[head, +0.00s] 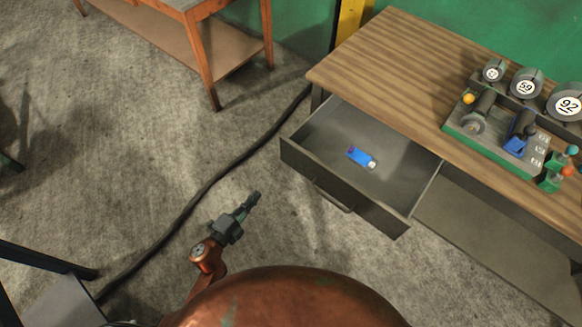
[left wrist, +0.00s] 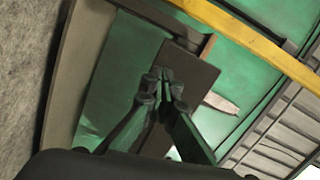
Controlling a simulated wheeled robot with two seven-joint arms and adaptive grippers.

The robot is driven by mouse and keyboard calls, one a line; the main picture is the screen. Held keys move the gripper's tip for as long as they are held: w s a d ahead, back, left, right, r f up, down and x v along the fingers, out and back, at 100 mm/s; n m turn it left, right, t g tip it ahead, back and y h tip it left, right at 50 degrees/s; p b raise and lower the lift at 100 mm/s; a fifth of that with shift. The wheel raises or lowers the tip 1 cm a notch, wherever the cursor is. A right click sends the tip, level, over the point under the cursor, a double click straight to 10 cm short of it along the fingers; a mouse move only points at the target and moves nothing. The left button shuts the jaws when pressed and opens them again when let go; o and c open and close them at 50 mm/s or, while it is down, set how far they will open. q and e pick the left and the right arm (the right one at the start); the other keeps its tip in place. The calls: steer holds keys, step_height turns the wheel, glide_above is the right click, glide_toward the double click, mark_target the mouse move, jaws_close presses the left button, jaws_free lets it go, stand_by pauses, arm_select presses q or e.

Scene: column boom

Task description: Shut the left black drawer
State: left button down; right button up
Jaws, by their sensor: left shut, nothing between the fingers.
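The left black drawer (head: 345,190) stands pulled out from under the wooden-topped desk (head: 400,70) in the head view. Its front panel faces down and left and carries a bar handle (head: 333,198). A small blue item (head: 361,157) lies inside the drawer. My left gripper (head: 255,197) is shut and empty, to the left of the drawer front and apart from it. In the left wrist view its fingers (left wrist: 165,80) are together, with a dark panel behind them that I cannot identify for sure. My right gripper is not in view.
A control panel with round gauges (head: 526,85) sits on the desk's right side. A wooden table (head: 190,30) stands at the upper left. A dark cable (head: 215,180) crosses the concrete floor. The floor left of the drawer is otherwise open.

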arm_select(q)
steer(key=d+r+m+h, duration=0.2)
steer(key=d+r+m, duration=0.1)
steer(key=d+r, duration=0.15)
steer(key=b, duration=0.2)
glide_toward(296, 161)
steer(key=shift+x, duration=3.45)
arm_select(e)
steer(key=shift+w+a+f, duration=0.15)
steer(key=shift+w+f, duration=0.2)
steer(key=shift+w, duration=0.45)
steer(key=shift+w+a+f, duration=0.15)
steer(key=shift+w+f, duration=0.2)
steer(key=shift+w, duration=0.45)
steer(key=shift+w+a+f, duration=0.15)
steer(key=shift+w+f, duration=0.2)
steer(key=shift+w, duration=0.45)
arm_select(q)
steer(key=shift+w+a+f, duration=0.1)
steer(key=shift+f, duration=0.05)
